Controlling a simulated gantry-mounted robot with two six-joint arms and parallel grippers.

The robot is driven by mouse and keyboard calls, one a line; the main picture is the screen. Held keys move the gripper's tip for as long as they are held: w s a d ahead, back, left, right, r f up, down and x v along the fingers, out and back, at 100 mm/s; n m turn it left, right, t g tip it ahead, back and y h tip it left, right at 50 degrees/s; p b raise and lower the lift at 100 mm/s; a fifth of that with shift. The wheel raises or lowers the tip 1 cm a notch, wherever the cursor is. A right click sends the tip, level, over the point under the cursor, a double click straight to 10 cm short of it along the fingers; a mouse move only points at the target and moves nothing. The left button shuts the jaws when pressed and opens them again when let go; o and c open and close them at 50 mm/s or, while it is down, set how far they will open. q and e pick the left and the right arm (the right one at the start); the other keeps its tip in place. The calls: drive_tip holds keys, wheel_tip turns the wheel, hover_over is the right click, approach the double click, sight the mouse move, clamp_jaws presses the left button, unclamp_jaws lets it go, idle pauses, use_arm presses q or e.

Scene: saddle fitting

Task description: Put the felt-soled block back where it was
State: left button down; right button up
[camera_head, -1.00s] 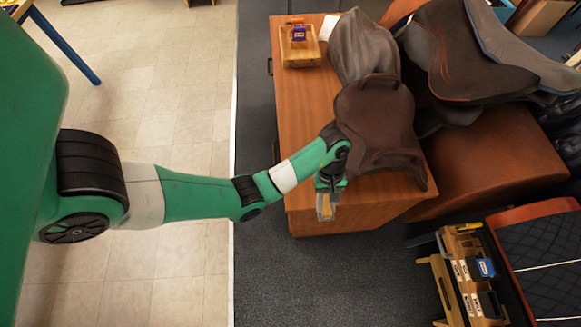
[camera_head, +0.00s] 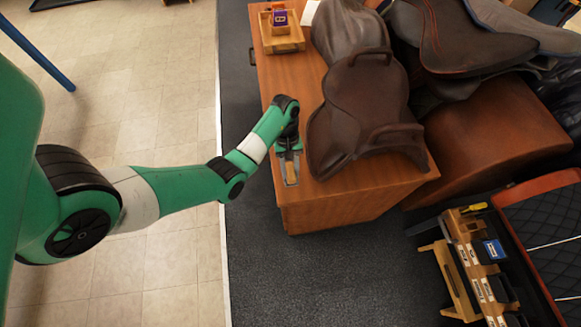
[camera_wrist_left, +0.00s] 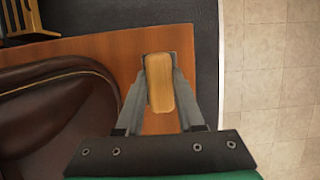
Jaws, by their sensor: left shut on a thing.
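My left gripper (camera_head: 290,173) is shut on the felt-soled block (camera_wrist_left: 161,84), a light wooden block with rounded corners. In the left wrist view it sits between the two fingers, with a thin dark edge around its far end; its underside is hidden. In the head view the block (camera_head: 291,176) is over the wooden desk top (camera_head: 350,195), near its left edge and beside the brown saddle (camera_head: 365,105). I cannot tell whether it touches the desk. My right gripper is not in view.
A wooden tray (camera_head: 290,45) with a purple box (camera_head: 281,19) is at the desk's far end. A grey-brown saddle-shaped piece (camera_head: 348,45) lies behind the brown saddle. A wooden rack (camera_head: 462,235) stands at lower right. Bare desk lies between tray and gripper.

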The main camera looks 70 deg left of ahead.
use_arm(q)
drive_tip(key=shift+f+b, duration=0.8)
drive_tip(key=shift+f, duration=0.65)
drive_tip(key=c, duration=0.5)
unclamp_jaws()
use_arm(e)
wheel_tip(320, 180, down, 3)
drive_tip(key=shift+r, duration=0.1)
